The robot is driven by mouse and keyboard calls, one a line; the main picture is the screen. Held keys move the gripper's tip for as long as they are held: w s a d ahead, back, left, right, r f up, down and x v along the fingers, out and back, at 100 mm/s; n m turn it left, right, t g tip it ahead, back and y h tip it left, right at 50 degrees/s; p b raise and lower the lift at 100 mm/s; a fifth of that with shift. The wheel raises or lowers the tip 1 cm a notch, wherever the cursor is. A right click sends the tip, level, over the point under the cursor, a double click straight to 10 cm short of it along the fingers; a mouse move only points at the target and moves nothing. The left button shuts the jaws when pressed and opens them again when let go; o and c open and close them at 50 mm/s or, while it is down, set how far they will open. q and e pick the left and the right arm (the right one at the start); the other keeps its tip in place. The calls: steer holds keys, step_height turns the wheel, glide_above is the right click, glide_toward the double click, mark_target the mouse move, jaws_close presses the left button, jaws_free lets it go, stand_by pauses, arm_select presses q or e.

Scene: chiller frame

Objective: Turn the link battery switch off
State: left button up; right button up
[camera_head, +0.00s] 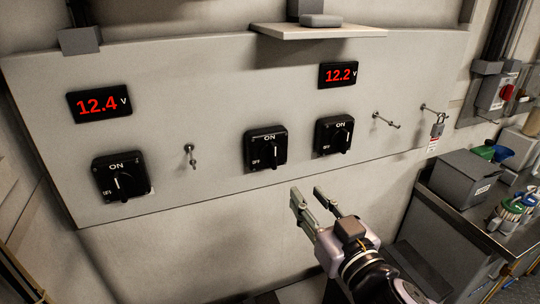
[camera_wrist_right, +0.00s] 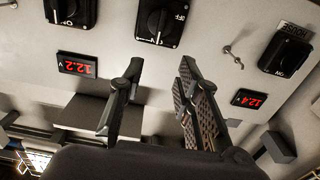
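Three black rotary switches sit on a pale wall panel. The middle switch (camera_head: 266,148), which I take as the link battery switch, has its knob standing near upright, toward the ON mark; its name label is not readable. It also shows upside down at the top of the right wrist view (camera_wrist_right: 172,14). My right gripper (camera_head: 306,192) is open and empty, below and right of the middle switch in the head view, apart from it. Its two fingers (camera_wrist_right: 162,65) also show in the right wrist view. My left gripper is not in view.
Other switches are at left (camera_head: 121,177) and right (camera_head: 333,135), both knobs near upright. Red displays (camera_head: 99,103) and (camera_head: 338,75) read 12.4 and 12.2. A small shelf (camera_head: 318,31) juts out above. A bench (camera_head: 450,205) with a grey box (camera_head: 466,178) stands right.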

mark_target(276, 154)
steer(key=p+x, duration=0.4)
steer(key=x, duration=1.1)
steer(key=shift+w+r, duration=0.1)
steer(key=shift+w, duration=0.3)
steer(key=shift+w+a, duration=0.3)
steer(key=shift+w, duration=0.35)
jaws_close()
